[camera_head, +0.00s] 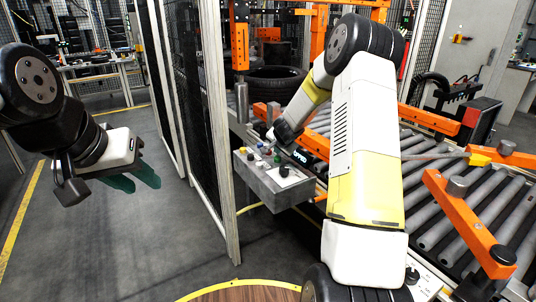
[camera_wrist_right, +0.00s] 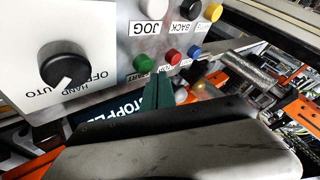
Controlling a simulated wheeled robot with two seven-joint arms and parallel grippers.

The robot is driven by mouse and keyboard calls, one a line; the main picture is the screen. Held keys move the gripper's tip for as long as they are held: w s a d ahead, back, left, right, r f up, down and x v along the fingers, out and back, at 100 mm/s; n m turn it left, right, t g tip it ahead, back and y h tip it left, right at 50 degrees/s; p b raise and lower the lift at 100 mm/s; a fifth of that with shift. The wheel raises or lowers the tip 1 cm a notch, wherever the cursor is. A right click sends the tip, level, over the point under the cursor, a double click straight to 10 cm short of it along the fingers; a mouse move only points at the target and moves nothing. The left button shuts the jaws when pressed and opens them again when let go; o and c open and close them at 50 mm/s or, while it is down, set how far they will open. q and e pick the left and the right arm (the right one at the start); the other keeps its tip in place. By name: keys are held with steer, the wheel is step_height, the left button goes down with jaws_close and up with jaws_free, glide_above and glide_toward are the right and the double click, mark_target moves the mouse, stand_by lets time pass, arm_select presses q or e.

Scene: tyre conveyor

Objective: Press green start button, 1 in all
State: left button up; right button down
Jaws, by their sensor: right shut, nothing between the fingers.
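The green button (camera_wrist_right: 143,63) is on the grey control box, left of a red button (camera_wrist_right: 173,56) and a blue button (camera_wrist_right: 194,51) in the right wrist view. The control box (camera_head: 262,188) stands in the middle of the head view. My right gripper (camera_wrist_right: 178,92) is shut and empty; its dark green fingertips are just below and right of the green button. I cannot tell whether they touch the panel. In the head view my right arm reaches over the box. My left gripper (camera_head: 133,179) is open and empty at the left, away from the box.
A black selector knob (camera_wrist_right: 65,68) is left of the green button. White (camera_wrist_right: 150,8), black (camera_wrist_right: 190,8) and yellow (camera_wrist_right: 212,11) buttons form another row. A roller conveyor (camera_head: 440,215) with orange rails is at the right. A fence post (camera_head: 218,130) stands left of the box.

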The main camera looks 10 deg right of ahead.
stand_by(0.7)
steer(key=shift+f, duration=0.45)
